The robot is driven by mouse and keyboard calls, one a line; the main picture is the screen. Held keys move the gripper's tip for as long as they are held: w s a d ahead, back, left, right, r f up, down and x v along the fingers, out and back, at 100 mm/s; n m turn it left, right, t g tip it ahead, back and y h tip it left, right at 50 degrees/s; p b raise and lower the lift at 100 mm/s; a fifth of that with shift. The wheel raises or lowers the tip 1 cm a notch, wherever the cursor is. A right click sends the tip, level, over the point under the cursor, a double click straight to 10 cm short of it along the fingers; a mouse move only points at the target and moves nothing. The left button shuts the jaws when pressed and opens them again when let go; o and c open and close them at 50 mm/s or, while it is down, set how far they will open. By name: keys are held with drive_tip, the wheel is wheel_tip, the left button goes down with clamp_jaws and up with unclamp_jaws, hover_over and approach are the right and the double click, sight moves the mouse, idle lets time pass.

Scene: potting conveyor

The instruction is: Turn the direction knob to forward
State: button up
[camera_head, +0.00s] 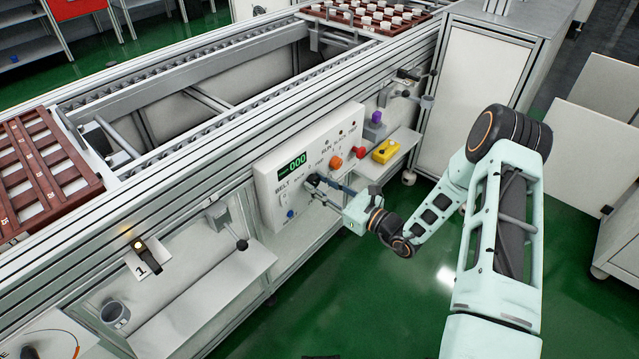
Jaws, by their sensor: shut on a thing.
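The white control panel (268,182) is mounted on the front of the conveyor frame and has a green display (292,164) reading 000. My gripper (314,182) is at the panel's lower middle, just right of the BELT label, and is shut on a small knob there. The fingers cover most of that knob, so its pointer and its setting are hidden. An orange knob (336,162), a red button (359,152) and a blue button (290,214) also show on the panel, clear of my gripper.
A lower shelf (205,302) juts out at left. Brown trays lie on the conveyor, one at left (62,150). Green floor (400,290) in front is open.

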drive_tip(key=m+p, duration=0.2)
drive_tip(key=m, duration=0.1)
drive_tip(key=shift+d+r, duration=0.1)
drive_tip(key=m+p, duration=0.2)
drive_tip(key=m, duration=0.3)
drive_tip(key=m+p, duration=0.1)
drive_tip(key=m, duration=0.3)
drive_tip(key=shift+p, duration=0.35)
drive_tip(key=shift+f+m+p, duration=0.15)
drive_tip(key=shift+m+p, duration=0.1)
drive_tip(key=shift+m, duration=0.95)
drive_tip(key=shift+f+m+p, duration=0.15)
drive_tip(key=shift+m+p, duration=0.1)
drive_tip(key=shift+m, duration=0.95)
drive_tip(key=o, duration=1.1)
drive_tip(key=shift+o, duration=0.2)
